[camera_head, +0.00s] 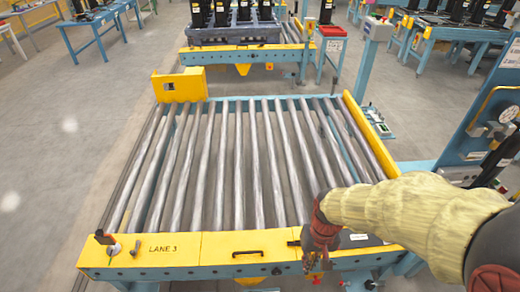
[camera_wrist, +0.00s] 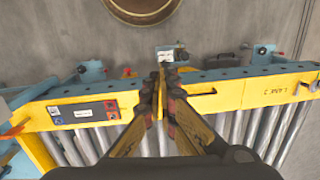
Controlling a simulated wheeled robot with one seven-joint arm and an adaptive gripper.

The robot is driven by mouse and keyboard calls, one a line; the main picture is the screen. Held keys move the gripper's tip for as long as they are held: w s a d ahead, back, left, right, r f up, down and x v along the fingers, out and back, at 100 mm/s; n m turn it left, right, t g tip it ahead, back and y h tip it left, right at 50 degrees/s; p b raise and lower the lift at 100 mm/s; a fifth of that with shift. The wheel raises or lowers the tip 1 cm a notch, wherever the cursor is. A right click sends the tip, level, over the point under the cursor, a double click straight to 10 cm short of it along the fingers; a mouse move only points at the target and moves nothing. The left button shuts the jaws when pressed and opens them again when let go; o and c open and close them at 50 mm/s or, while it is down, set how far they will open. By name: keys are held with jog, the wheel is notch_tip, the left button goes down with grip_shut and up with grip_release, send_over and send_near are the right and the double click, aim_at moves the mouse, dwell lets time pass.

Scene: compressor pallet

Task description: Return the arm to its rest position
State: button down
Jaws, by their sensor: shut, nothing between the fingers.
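My arm reaches in from the right in the head view, wrapped in a pale yellow cover. My gripper (camera_head: 317,262) hangs at the front edge of the roller conveyor, right of its middle. In the wrist view my gripper (camera_wrist: 163,82) is shut, with its two fingers close together and nothing held. The fingers appear in front of the yellow front rail (camera_wrist: 228,92) of the conveyor. I cannot tell the exact gap between fingers and rail.
The roller conveyor (camera_head: 228,168) marked LANE 3 is empty. A gauge panel (camera_head: 492,125) stands at the right, close to my arm. Behind are a loaded pallet (camera_head: 235,33) and a red bin (camera_head: 332,31). The floor at left (camera_head: 50,130) is clear.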

jog(key=s+d+r+t, duration=0.2)
jog(key=r+t, duration=0.1)
jog(key=r, duration=0.8)
jog(key=s+d+r+t, duration=0.2)
jog(key=s+r+t, duration=0.1)
jog(key=r, duration=0.9)
jog(key=shift+d+r+h, duration=0.25)
jog(key=shift+d+h, duration=0.1)
jog(key=shift+h, duration=0.05)
